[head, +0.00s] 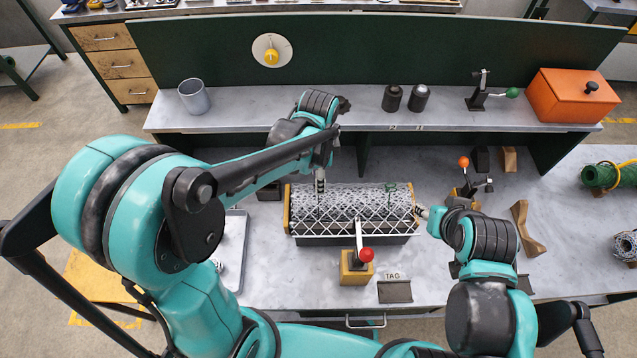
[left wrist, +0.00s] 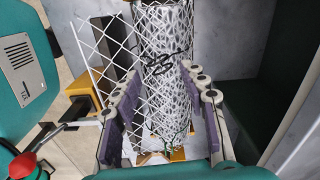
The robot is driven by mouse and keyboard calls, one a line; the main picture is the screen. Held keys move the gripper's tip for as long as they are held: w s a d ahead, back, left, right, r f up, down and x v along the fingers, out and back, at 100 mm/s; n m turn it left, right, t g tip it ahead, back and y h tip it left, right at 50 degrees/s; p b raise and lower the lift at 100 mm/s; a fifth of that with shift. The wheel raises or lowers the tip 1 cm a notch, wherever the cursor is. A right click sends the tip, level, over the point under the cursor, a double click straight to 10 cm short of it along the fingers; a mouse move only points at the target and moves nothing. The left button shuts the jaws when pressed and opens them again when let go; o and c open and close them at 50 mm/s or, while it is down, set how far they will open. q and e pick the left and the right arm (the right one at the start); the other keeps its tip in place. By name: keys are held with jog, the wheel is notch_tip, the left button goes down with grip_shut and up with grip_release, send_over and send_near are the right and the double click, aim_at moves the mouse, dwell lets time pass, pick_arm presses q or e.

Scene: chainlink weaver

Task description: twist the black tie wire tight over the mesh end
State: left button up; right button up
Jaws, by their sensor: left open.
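The white mesh roll (head: 350,205) lies in a cradle with yellow end plates (head: 415,215) on the bench. The black tie wire (left wrist: 160,62) lies in loose loops on the mesh in the left wrist view; in the head view I cannot make it out clearly. My left gripper (head: 320,184) points down over the left part of the mesh. In the left wrist view its purple-padded fingers (left wrist: 160,71) are open, with the tie wire between or just beyond the tips. A green tie (head: 390,188) sits on the mesh further right. My right gripper (head: 424,212) is at the cradle's right end; its jaws are too small to read.
A clamp lever with a red knob (head: 367,255) stands at the cradle's front, near a TAG plate (head: 395,291). A metal tray (head: 233,250) lies left. An orange-knobbed lever (head: 464,162) stands right. A raised shelf (head: 300,118) runs behind the cradle.

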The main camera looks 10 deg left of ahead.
pick_arm(q)
jog(key=n, duration=0.6)
jog(key=shift+n+p, duration=0.35)
jog(key=shift+n, duration=0.05)
jog(key=n, duration=0.8)
jog(key=shift+b, duration=0.3)
jog(key=n, duration=0.6)
notch_tip(320, 180, down, 4)
jog(key=b, duration=0.4)
